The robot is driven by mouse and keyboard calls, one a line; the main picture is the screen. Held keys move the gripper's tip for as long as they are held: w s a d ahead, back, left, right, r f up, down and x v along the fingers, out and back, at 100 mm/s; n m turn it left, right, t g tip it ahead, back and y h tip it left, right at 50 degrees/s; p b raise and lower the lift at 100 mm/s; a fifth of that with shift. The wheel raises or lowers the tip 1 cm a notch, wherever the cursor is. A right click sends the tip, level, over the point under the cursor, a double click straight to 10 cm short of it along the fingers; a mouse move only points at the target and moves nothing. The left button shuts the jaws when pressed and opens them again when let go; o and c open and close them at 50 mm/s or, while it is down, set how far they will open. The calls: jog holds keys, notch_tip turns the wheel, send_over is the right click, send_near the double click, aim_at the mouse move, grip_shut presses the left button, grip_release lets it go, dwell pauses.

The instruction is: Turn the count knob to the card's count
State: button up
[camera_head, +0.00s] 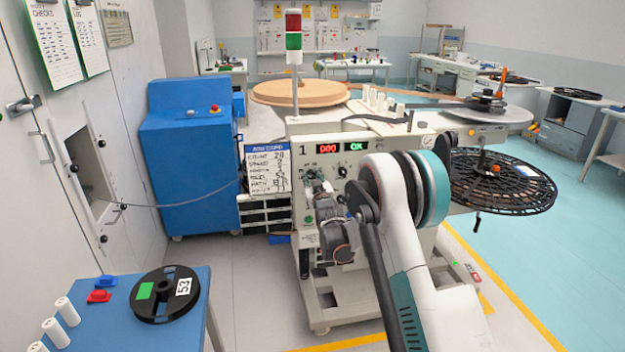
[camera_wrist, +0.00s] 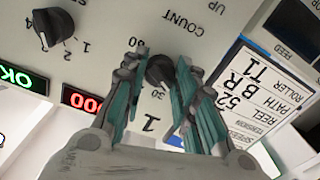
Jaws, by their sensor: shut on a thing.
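The count knob (camera_wrist: 160,70) is a small black knob on the cream panel, under the upside-down word COUNT in the wrist view. My gripper (camera_wrist: 160,80) has its teal fingers on either side of the knob and is shut on it. A "30" mark shows by the knob; its pointer direction is hard to tell. The blue-headed card (camera_head: 267,170) hangs left of the panel; its top line reads COUNT, with a number too small to read surely. In the wrist view, the card (camera_wrist: 268,95) shows other lines. In the head view, my gripper (camera_head: 318,190) is at the panel, hiding the knob.
A second black knob (camera_wrist: 52,28) with number marks sits on the same panel. The red display (camera_head: 327,148) reads 000 and the green display (camera_head: 356,147) reads OK. A blue table (camera_head: 190,335) bears a black reel (camera_head: 165,293) at front left. Grey floor lies between.

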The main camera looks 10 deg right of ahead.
jog(key=shift+n, duration=0.6)
jog(key=o, duration=1.1)
jog(key=shift+s, duration=0.1)
jog(key=s, duration=1.1)
jog(key=shift+s, duration=0.4)
